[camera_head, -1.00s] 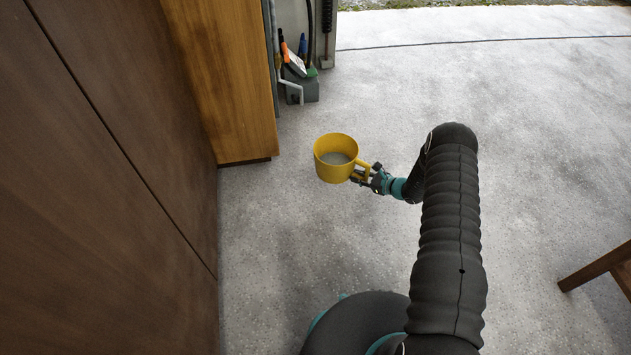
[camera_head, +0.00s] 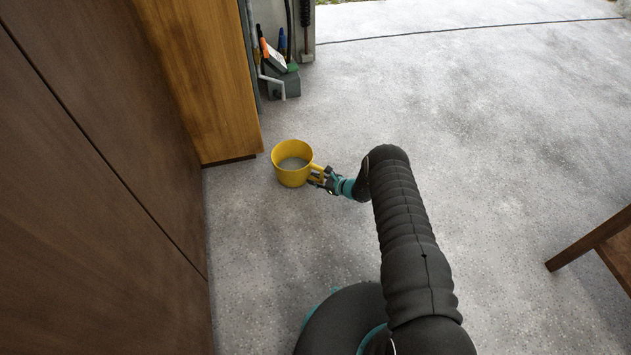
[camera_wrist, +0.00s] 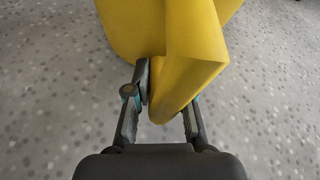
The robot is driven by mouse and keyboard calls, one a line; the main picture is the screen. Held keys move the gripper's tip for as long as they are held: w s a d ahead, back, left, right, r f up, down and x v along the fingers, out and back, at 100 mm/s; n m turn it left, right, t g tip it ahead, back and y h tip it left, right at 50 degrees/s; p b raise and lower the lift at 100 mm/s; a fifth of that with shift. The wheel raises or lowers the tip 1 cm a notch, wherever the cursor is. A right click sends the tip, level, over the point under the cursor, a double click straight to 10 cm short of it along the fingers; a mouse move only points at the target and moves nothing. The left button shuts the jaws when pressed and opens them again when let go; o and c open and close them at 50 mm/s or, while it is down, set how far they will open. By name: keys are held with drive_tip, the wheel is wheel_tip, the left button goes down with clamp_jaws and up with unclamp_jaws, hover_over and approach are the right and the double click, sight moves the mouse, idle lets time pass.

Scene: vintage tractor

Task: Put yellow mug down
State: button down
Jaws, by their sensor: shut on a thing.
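The yellow mug (camera_head: 280,176) is upright in the head view, its open top showing a greyish inside. My gripper (camera_head: 318,176) is at the mug's right side, shut on its handle. In the wrist view the yellow mug (camera_wrist: 125,25) fills the top, and its handle runs down between the two fingers of my gripper (camera_wrist: 165,105). Speckled floor shows below and around the mug. I cannot tell from these views how high the mug is above the floor.
A brown wooden cabinet (camera_head: 80,180) stands along the left, with a lighter wood side (camera_head: 200,75) behind the mug. A grey holder with tools (camera_head: 280,80) stands at the back. A wooden leg (camera_head: 590,240) is at the right. The grey concrete floor (camera_head: 480,130) is mostly clear.

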drive_tip(key=shift+f, duration=0.4)
drive_tip(key=shift+f, duration=0.15)
drive_tip(key=c, duration=1)
unclamp_jaws()
